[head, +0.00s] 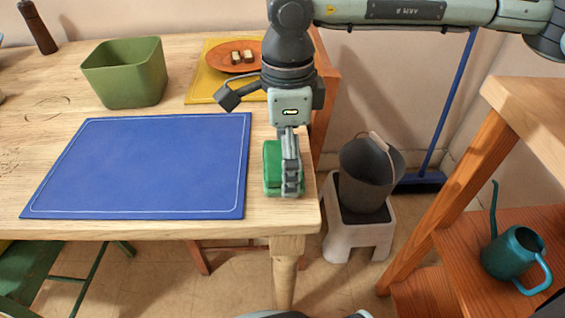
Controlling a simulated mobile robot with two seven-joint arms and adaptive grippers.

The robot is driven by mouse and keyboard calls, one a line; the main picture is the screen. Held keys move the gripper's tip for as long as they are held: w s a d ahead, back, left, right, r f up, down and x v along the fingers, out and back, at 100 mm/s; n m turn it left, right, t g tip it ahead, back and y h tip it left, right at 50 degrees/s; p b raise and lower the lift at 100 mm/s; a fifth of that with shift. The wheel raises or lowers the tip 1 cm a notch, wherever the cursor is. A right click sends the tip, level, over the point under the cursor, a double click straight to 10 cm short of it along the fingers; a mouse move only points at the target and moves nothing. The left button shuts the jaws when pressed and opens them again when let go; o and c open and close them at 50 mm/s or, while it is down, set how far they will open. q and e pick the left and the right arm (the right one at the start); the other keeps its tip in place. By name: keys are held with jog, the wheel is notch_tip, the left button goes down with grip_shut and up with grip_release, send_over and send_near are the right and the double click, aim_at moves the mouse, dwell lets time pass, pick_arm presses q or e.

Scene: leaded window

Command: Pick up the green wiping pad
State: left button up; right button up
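The green wiping pad (271,168) is on the wooden table near its right front corner, just right of the blue mat. My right gripper (291,188) comes down over the pad from above, with its fingers at the pad. The fingers are seen edge-on and hide the pad's middle and right part. I cannot tell whether they are closed on it or whether the pad is off the table. My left gripper is not in view.
The blue mat (145,165) lies bare on the table (75,70). Behind it are a green bin (125,72) and a yellow mat (200,88) with an orange plate (212,56). Right of the table, a dark bucket (368,180) sits on a stool (347,235).

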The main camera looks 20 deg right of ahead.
aim_at(279, 159)
jog(key=shift+c, duration=0.2)
jog(key=c, duration=1)
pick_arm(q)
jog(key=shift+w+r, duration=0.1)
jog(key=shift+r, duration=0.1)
pick_arm(e)
jog(key=shift+r, duration=0.5)
jog(key=r, duration=0.2)
jog(key=a+r, duration=0.1)
jog(key=shift+a+r, duration=0.15)
jog(key=shift+r, duration=0.2)
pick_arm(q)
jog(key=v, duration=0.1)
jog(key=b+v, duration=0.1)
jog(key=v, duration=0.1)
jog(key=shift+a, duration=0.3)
pick_arm(e)
jog(key=a+r, duration=0.2)
jog(key=a, duration=0.1)
jog(key=a+r, duration=0.2)
jog(key=a, duration=0.2)
jog(key=a+r, duration=0.2)
jog(key=a, duration=0.1)
jog(key=shift+a+r, duration=0.2)
jog(key=shift+a, duration=0.05)
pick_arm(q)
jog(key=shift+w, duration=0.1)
